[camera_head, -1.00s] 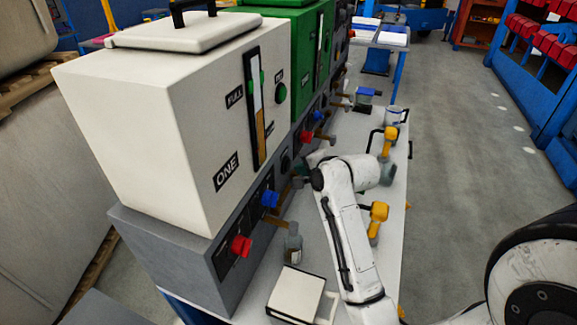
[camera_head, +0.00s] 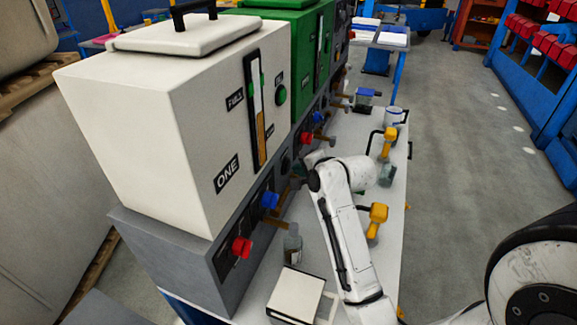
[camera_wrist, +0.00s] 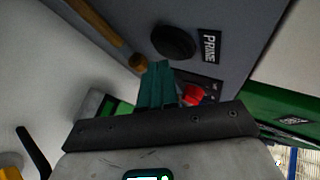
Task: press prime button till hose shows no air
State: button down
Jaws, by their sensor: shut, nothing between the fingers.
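The black round prime button (camera_wrist: 174,42) is on the grey panel in the wrist view, beside its PRIME label (camera_wrist: 209,47). My gripper (camera_wrist: 158,70) has its teal fingers shut and empty, with the tips just below the button in the picture. A small gap seems to show between tips and button; I cannot tell the depth. A brown tube (camera_wrist: 97,22) ends in a knob left of the button; I cannot tell whether it is the hose, and no air bubbles can be made out. In the head view my arm largely hides the fingers.
The white tank (camera_head: 150,140) marked ONE stands above the panel, with a level gauge (camera_head: 255,110). Red (camera_head: 241,247) and blue (camera_head: 269,201) knobs stick out below it. A small bottle (camera_head: 292,248) and a white box (camera_head: 297,293) stand on the bench.

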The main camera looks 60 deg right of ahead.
jog(key=shift+w, duration=0.55)
dwell(0.7)
jog(key=shift+s+p, duration=0.15)
jog(key=shift+p, duration=0.2)
jog(key=shift+s+p, duration=0.35)
jog(key=shift+s, duration=0.35)
jog(key=s+p, duration=0.2)
jog(key=s, duration=0.3)
jog(key=shift+d, duration=0.15)
dwell(1.6)
